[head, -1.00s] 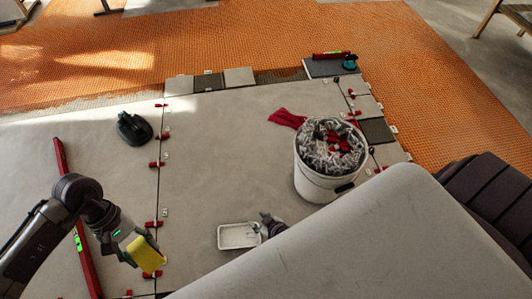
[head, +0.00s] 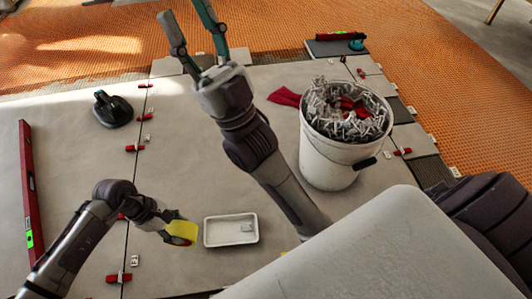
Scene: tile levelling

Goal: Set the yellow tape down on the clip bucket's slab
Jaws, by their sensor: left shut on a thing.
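My left gripper (head: 170,230) is shut on the yellow tape (head: 182,233), over the slab (head: 180,130) that carries the clip bucket (head: 331,160), just right of the clipped seam. I cannot tell whether the tape touches the slab. The white bucket stands at the slab's right side, heaped with grey and red clips. My right arm stretches across the slab, its gripper (head: 190,30) raised toward the far edge, fingers apart and empty. A small yellow bit (head: 284,253) shows at the lower middle, mostly hidden.
A white tray (head: 208,232) with a small piece inside lies just right of the tape. A black suction cup (head: 112,108) and a red level (head: 29,190) lie on the left slab. Red clips line the seam. A red cloth (head: 284,97) lies beside the bucket.

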